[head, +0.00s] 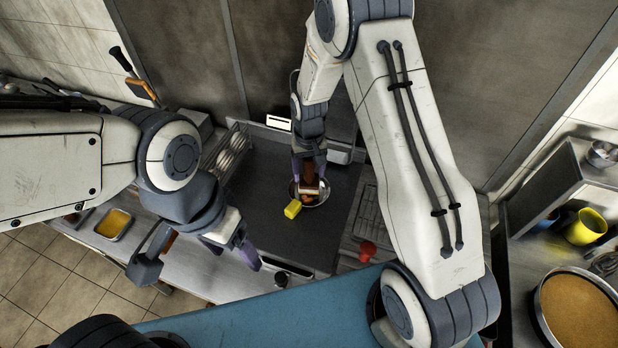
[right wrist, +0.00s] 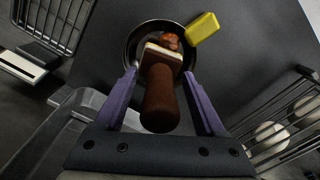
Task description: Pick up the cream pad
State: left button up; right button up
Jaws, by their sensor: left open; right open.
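The cream pad (right wrist: 163,52) is a pale flat piece at the end of a thick brown handle (right wrist: 161,100). It lies over a round dark pan (right wrist: 134,46) in the right wrist view. In the head view the cream pad (head: 309,190) shows below my right gripper (head: 309,163). My right gripper (right wrist: 160,76) is open, with its purple fingers on either side of the brown handle. I cannot tell whether they touch it. My left gripper (head: 249,253) is open and empty, low on the left, away from the pad.
A yellow block (head: 292,209) sits beside the pan, and a reddish-brown piece (right wrist: 170,40) lies in the pan. A wire rack with pale round things (head: 228,157) stands to the left in the head view. A red object (head: 367,250) is at the lower right of the dark worktop.

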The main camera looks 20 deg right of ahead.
aim_at(310, 161)
grip_shut()
jog(key=shift+r, duration=0.15)
jog(key=shift+r+b, duration=0.5)
notch_tip(310, 161, up, 3)
jog(key=shift+d+f+b, duration=0.1)
jog(key=shift+b, duration=0.75)
jog(key=s+d+r+b, duration=0.3)
jog(key=s+d+r, duration=0.4)
jog(key=s+d, duration=0.1)
jog(key=shift+d, duration=0.2)
dwell(0.5)
